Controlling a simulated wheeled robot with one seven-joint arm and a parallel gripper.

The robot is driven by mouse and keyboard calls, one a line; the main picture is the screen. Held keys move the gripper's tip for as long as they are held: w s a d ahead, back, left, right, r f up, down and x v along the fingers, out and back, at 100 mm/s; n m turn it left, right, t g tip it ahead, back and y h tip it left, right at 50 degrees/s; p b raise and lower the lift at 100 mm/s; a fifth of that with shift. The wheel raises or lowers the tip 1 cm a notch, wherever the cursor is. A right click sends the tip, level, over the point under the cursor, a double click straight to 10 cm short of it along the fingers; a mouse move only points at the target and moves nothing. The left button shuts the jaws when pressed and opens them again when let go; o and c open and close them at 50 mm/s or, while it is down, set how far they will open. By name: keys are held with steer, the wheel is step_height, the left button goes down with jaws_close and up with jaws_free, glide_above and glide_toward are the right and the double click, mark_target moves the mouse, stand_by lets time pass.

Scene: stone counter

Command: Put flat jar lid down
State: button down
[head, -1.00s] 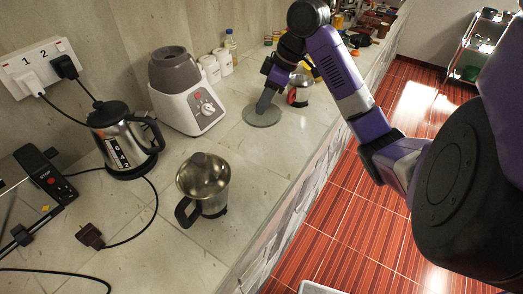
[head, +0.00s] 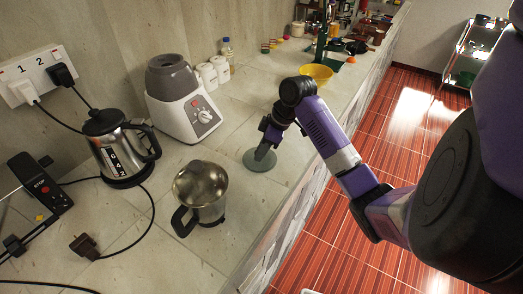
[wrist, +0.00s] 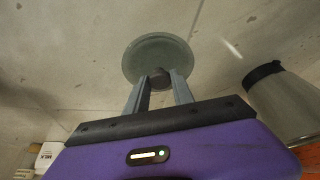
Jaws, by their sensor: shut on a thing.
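The flat jar lid (head: 259,160) is a grey-green disc over the counter, right of the blender base in the head view. In the wrist view the lid (wrist: 158,53) lies flat ahead of the fingers, with a dark round knob between the fingertips. My gripper (wrist: 158,80) is shut on that knob. In the head view my gripper (head: 266,148) reaches down to the lid from above. I cannot tell whether the lid touches the counter.
A steel mixer jar (head: 203,190) stands in front of the lid, left of my arm. Counter behind the lid is clear.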

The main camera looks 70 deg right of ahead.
steer(key=shift+f, duration=0.2)
steer(key=shift+f, duration=0.1)
steer(key=shift+f, duration=0.1)
steer(key=c, duration=1.1)
jaws_free()
steer(key=v, duration=1.2)
steer(key=shift+r, duration=0.25)
